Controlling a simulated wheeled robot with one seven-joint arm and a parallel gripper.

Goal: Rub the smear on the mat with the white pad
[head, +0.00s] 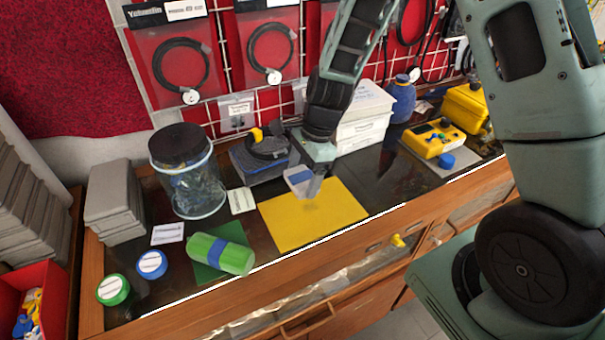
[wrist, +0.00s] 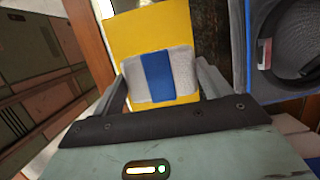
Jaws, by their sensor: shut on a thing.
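The yellow mat (head: 340,212) lies flat on the dark bench top and also shows in the wrist view (wrist: 150,25). A faint brownish smear (head: 311,207) is on it, just below my gripper in the head view. My gripper (head: 312,187) is over the mat's upper part, shut on the white pad (head: 296,176). In the wrist view the pad (wrist: 183,72) is pale grey-white with a blue band across its middle, between the two fingers (wrist: 160,85). I cannot tell whether the pad touches the mat. The smear is hidden in the wrist view.
A green bottle (head: 220,253) with a blue band lies on a green square left of the mat. A glass jar (head: 187,172), a grey-blue box (head: 250,163) and white boxes (head: 362,122) stand behind. A yellow device (head: 435,141) is at right. The bench's front edge is close to the mat.

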